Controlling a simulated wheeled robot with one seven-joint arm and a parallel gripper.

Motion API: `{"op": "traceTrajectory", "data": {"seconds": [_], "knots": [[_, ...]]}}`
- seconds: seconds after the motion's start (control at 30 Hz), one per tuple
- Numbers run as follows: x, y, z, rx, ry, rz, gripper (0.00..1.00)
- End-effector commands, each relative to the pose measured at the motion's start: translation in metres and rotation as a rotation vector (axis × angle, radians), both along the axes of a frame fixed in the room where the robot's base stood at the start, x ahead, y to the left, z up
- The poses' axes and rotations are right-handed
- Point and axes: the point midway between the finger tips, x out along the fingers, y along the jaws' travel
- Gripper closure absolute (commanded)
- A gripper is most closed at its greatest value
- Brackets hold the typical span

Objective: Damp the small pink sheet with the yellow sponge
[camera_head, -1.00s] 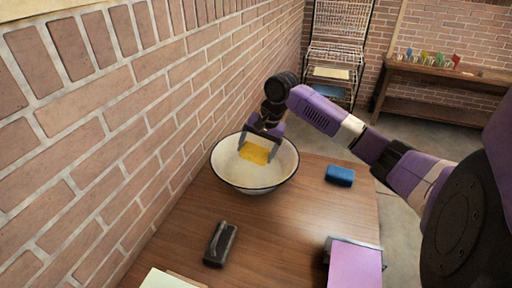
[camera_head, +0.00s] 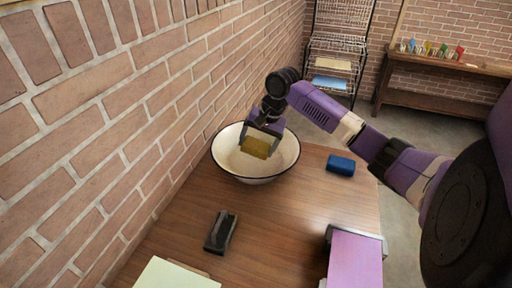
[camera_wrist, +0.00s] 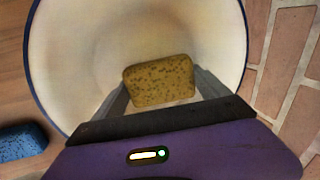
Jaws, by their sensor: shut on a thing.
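The yellow sponge (camera_head: 256,147) is between the fingers of my gripper (camera_head: 259,143), which is shut on it over the white basin. It also shows in the wrist view (camera_wrist: 160,81), darkish yellow with dark pores, with a finger on each side. The white basin (camera_head: 284,163) with a dark rim stands on the table against the brick wall. The pink sheet (camera_head: 355,262) lies at the front right of the table on a grey-edged support; its near end is cut off by the picture edge.
A blue sponge (camera_head: 341,165) lies right of the basin, also in the wrist view (camera_wrist: 22,142). A dark hand tool (camera_head: 220,232) lies on the table (camera_head: 275,215). A pale green sheet (camera_head: 175,275) is at the front left. A rack (camera_head: 335,50) and a bench (camera_head: 440,75) stand behind.

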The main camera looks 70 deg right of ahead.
Motion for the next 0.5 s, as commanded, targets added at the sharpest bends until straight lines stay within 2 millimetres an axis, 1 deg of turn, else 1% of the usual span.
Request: {"op": "traceTrajectory", "data": {"seconds": [0.03, 0.1, 0.5], "knots": [[0.000, 0.000, 0.007, 0.000, -0.001, 0.000, 0.47], [0.000, 0.000, 0.013, 0.000, 0.000, 0.001, 0.47], [0.000, 0.000, 0.042, 0.001, 0.000, 0.000, 0.47]]}}
